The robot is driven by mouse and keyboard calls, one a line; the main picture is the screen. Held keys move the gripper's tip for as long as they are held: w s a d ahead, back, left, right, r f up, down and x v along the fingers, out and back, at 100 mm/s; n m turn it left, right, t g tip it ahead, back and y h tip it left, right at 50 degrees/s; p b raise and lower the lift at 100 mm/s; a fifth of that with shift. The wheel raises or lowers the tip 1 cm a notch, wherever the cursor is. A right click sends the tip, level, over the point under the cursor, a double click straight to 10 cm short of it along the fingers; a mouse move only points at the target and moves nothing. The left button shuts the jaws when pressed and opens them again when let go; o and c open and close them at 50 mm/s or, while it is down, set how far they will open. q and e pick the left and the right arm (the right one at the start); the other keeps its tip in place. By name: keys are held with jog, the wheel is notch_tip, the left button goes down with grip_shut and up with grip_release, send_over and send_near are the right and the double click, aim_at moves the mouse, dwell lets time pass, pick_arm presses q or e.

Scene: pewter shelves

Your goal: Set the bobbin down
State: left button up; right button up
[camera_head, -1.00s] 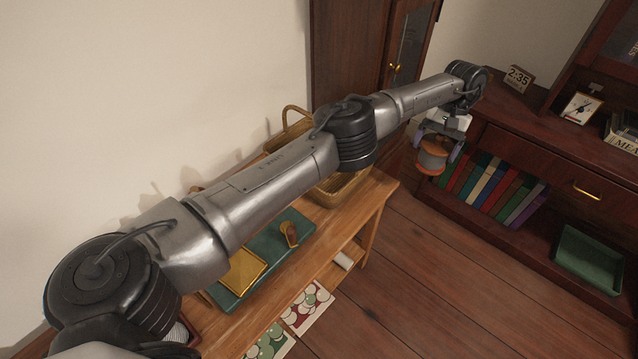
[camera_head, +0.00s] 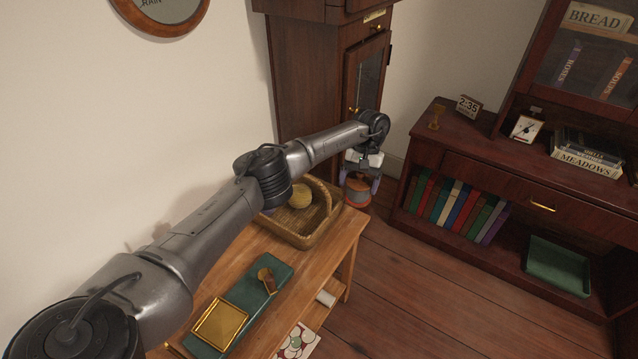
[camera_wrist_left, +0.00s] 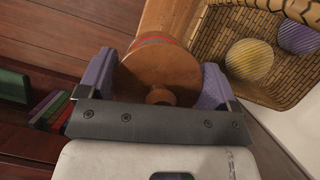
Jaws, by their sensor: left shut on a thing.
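The bobbin (camera_head: 358,191) is a spool with orange-brown ends. My left gripper (camera_head: 361,184) is shut on it, at the far right end of the wooden side table (camera_head: 345,240) in the head view. In the left wrist view, the bobbin's round brown end (camera_wrist_left: 157,72) sits between the two purple-padded fingers (camera_wrist_left: 157,83). The wicker basket (camera_head: 322,229) is just left of it on the table. I cannot tell whether the bobbin is over the table's end or past it. My right gripper is not in view.
The basket holds a yellow ball (camera_head: 300,196) and a purple one (camera_wrist_left: 298,37). A teal mat (camera_head: 262,302) bears a gold tray (camera_head: 219,325) and a small brown and gold thing (camera_head: 267,280). A dark cabinet (camera_head: 300,100) stands behind. Books (camera_head: 455,205) fill a low shelf at right.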

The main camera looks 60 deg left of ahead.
pick_arm(q)
jog(key=s+a+f+b, duration=0.3)
jog(key=s+a, duration=0.4)
jog(key=s, duration=0.1)
jog(key=shift+s+f, duration=0.25)
jog(key=shift+a+f, duration=0.1)
jog(key=o, duration=0.7)
jog(key=shift+f, duration=0.1)
jog(key=shift+o, duration=0.2)
jog(key=p+v, duration=0.4)
jog(key=v, duration=0.8)
